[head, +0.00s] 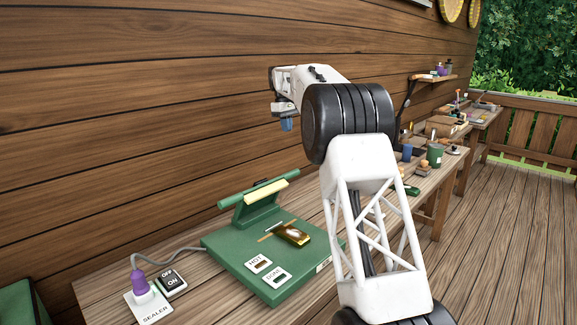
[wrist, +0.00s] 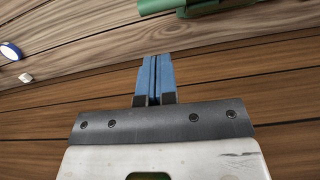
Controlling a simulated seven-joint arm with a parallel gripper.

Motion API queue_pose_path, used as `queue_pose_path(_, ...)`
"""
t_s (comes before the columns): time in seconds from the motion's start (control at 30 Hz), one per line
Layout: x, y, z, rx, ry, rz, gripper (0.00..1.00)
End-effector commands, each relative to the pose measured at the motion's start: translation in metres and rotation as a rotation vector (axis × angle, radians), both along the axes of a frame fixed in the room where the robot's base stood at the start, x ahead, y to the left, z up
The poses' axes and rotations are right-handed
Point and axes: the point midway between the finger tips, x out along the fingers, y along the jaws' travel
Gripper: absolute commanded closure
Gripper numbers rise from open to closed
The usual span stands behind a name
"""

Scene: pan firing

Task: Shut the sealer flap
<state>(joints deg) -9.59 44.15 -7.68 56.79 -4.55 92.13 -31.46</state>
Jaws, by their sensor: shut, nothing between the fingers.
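The sealer (head: 225,245) is a green flat device on the bench, and its flap (head: 257,212) stands raised at the back with a pale bar along its top. A shiny gold-brown packet (head: 292,234) lies on the base in front of the flap. My gripper (head: 287,125) is high above the bench near the wall, above and apart from the flap. Its blue fingers (wrist: 154,78) are together and empty in the wrist view. A green object (wrist: 188,6) is cut off at the top of that view; I cannot tell which part it is.
A socket plate (head: 150,311) with a purple plug (head: 141,284) and an on/off switch (head: 172,282) lies left of the sealer, joined by a grey cable. Cups and tools stand on the bench to the right. The plank wall (head: 130,120) rises behind.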

Motion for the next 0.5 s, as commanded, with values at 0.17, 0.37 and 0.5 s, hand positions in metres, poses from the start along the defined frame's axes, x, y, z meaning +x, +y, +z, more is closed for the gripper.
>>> queue_pose_path(0.17, 0.026, 0.013, -0.021, -0.004, 0.017, 0.032, 1.00)
queue_pose_path(0.37, 0.043, 0.023, -0.037, -0.006, 0.030, 0.057, 1.00)
queue_pose_path(0.5, 0.048, 0.026, -0.042, -0.008, 0.035, 0.066, 1.00)
